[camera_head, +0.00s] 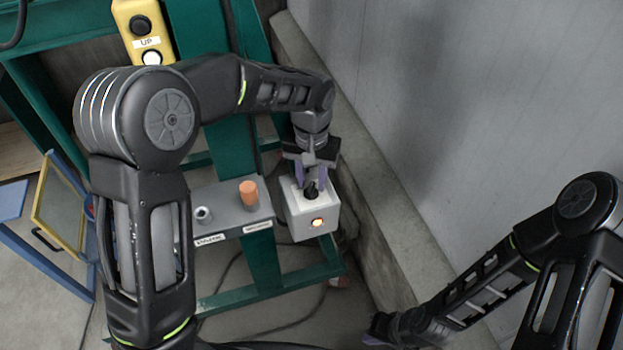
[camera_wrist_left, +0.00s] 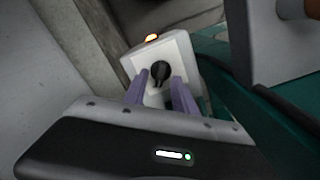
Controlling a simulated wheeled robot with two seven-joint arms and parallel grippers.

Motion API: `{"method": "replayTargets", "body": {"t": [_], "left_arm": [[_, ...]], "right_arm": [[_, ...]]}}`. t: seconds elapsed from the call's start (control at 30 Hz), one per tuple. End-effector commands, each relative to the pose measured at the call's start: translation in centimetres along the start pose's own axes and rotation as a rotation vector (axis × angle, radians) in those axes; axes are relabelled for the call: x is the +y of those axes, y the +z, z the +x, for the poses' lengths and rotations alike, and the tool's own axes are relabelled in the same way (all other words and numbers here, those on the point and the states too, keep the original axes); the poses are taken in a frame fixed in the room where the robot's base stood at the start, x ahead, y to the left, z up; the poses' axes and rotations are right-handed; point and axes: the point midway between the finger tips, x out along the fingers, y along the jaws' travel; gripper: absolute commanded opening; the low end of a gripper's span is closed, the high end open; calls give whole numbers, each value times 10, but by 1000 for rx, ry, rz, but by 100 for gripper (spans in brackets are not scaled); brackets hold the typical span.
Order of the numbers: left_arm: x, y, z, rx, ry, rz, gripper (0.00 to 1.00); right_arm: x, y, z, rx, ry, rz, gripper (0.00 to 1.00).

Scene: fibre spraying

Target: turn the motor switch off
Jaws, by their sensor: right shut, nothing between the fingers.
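The motor switch is a black rotary knob (camera_head: 311,190) on a pale box (camera_head: 298,217) with a lit orange lamp (camera_head: 317,223) on its front. In the left wrist view the knob (camera_wrist_left: 160,73) sits on the box's pale face, and the lamp (camera_wrist_left: 152,38) glows at its edge. My left gripper (camera_head: 312,180) is at the knob, its purple fingers apart. In the left wrist view its fingertips (camera_wrist_left: 160,77) lie on either side of the knob; contact is not clear. My right gripper (camera_head: 378,332) is shut and empty, low in the head view, away from the box.
A grey panel (camera_head: 230,220) with an orange knob (camera_head: 249,194) and a small metal switch (camera_head: 203,214) stands left of the box. A yellow UP pendant (camera_head: 144,30) hangs at top left. A concrete ledge and grey wall (camera_head: 480,90) bound the right side.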

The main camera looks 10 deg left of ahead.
Motion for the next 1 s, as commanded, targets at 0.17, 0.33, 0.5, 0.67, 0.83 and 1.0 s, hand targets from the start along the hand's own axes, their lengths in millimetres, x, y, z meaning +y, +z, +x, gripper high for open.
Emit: {"method": "replayTargets", "body": {"t": [0.17, 0.33, 0.5, 0.67, 0.83, 1.0], "left_arm": [[0, 0, 11, 0, 0, 0, 33], [0, 0, 11, 1, 0, -1, 33], [0, 0, 11, 0, 0, -1, 24], [0, 0, 11, 1, 0, -1, 11], [0, 0, 11, 0, 0, 0, 0], [0, 0, 11, 0, 0, 0, 0]], "right_arm": [[0, 0, -2, -1, 1, 1, 0], [0, 0, -1, -1, 1, 1, 0], [0, 0, -1, -1, 1, 1, 0], [0, 0, -1, -1, 1, 1, 0], [0, 0, -1, -1, 1, 0, 0], [0, 0, -1, -1, 1, 0, 0]]}}
